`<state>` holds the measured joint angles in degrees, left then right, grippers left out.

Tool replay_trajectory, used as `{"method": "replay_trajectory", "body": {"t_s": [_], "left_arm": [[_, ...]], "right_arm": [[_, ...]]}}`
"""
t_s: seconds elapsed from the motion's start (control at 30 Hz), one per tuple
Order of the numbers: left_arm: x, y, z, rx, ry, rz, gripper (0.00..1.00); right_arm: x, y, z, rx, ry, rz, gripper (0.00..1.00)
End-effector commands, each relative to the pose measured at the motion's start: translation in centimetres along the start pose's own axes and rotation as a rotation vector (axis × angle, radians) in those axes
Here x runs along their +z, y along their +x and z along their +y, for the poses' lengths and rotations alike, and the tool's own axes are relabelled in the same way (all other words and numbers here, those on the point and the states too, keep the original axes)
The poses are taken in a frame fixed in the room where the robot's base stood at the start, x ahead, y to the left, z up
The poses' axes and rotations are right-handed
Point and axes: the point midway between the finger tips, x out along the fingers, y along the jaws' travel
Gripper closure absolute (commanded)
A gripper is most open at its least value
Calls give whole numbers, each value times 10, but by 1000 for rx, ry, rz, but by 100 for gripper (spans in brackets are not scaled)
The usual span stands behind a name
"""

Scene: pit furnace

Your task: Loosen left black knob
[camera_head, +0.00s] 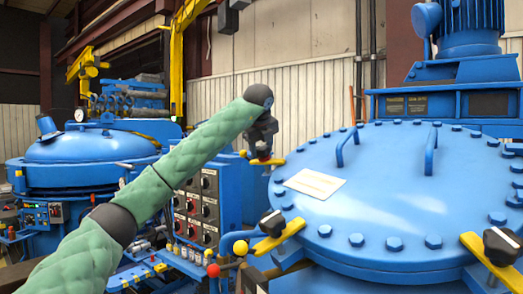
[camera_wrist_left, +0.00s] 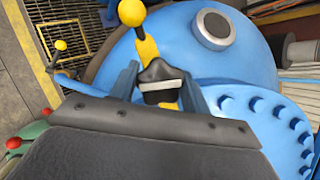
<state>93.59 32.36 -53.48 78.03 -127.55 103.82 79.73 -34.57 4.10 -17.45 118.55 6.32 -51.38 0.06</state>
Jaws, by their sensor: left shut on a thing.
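In the head view my left arm reaches across from the left, and my left gripper (camera_head: 262,150) points down over a yellow clamp (camera_head: 268,162) at the far left edge of the round blue lid (camera_head: 380,190). In the left wrist view, a black knob (camera_wrist_left: 158,72) with a pale stripe sits between the two blue-grey fingers, which are shut on it. In the head view the gripper mostly hides this knob. My right gripper is not in view.
Another black knob (camera_head: 272,222) on a yellow clamp stands at the lid's near left edge, and one more (camera_head: 502,246) at its near right. Bolts ring the lid, and two blue handles rise from it. A control panel (camera_head: 196,205) stands left of the lid.

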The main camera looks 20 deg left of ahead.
Motion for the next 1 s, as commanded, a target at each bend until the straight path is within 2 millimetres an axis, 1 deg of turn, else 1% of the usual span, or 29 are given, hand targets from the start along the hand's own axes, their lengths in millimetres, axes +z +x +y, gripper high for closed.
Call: {"method": "replay_trajectory", "body": {"t_s": [0.23,0.27,0.33,0.37,0.6,0.7,0.77,0.87,1.0], "left_arm": [[2,-2,0,-2,-1,-1,76],[2,-2,0,-2,-1,-1,47],[1,-1,0,-2,-1,-1,34],[1,-1,0,-2,0,-1,31],[0,-1,0,-2,1,0,31],[0,-4,0,-3,1,-1,31],[0,-10,0,-4,1,-1,31],[0,-23,0,-3,2,-1,31],[0,-45,0,-3,2,-2,31]], "right_arm": [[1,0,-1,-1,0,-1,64],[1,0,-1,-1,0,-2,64],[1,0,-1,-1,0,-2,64],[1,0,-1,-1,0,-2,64],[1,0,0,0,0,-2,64],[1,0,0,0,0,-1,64],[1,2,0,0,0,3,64],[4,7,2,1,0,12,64],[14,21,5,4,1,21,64]]}}
